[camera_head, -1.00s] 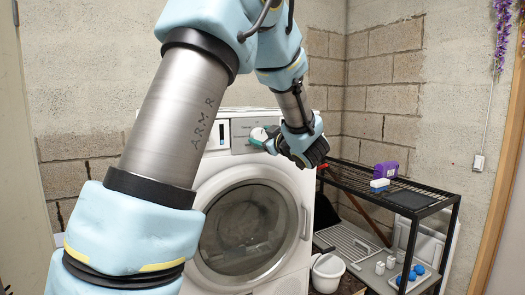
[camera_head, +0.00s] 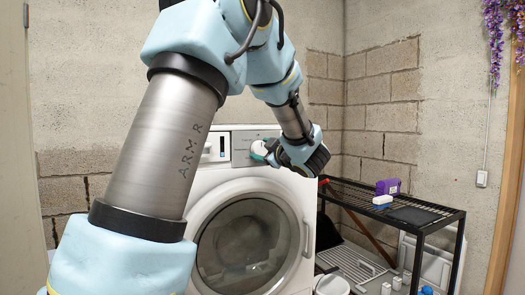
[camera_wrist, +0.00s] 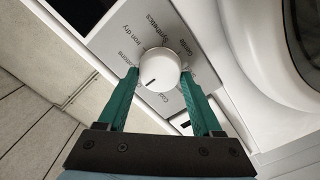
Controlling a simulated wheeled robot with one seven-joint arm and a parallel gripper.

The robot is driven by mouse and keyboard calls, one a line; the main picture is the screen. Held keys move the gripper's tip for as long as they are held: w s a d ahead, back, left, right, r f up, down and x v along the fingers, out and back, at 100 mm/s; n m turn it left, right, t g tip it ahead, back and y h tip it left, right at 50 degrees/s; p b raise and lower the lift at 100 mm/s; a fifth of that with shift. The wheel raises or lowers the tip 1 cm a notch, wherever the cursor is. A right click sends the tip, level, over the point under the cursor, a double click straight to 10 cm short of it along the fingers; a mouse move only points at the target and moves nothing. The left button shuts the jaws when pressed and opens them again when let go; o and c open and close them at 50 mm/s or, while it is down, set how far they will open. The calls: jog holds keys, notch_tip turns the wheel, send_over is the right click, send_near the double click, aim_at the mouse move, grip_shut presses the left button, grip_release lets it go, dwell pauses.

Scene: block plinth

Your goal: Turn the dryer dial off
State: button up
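The dryer dial (camera_wrist: 160,70) is a round white knob on the dryer's grey control panel (camera_wrist: 215,50). In the wrist view its dark pointer mark faces the lower left, and printed programme words ring it. My gripper (camera_wrist: 160,74) has two green fingers, one on each side of the dial, with the tips close to its sides. I cannot tell if they touch it. In the head view the dial (camera_head: 259,149) shows at the upper middle of the white dryer (camera_head: 205,183), with my gripper (camera_head: 268,154) coming from the right and partly covering the panel.
The dryer's round door (camera_head: 243,245) is closed below the panel. A white bucket (camera_head: 331,286) is on the floor beside the dryer.

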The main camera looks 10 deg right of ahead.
jog(key=o, duration=0.4)
jog(key=shift+s, duration=0.1)
jog(key=b+v, duration=0.2)
jog(key=v, duration=0.8)
jog(key=shift+s+d, duration=0.2)
jog(key=shift+s, duration=0.1)
jog(key=w+a+f+m+g+h+p, duration=0.35)
jog(key=a+f+m+g+h, duration=0.2)
jog(key=f+m+h, duration=0.4)
jog(key=s+a+f+m+g+y+p, duration=0.1)
jog(key=s+a+f+m+g, duration=0.1)
jog(key=s+a+f+g, duration=0.3)
jog(key=s+a+f+m+g+y+p, duration=0.2)
jog(key=s+a+f+g, duration=0.3)
jog(key=s+a, duration=0.6)
jog(key=s+f, duration=0.2)
jog(key=s, duration=0.1)
jog(key=shift+s+a+f+m, duration=0.3)
jog(key=shift+a+f+m, duration=0.05)
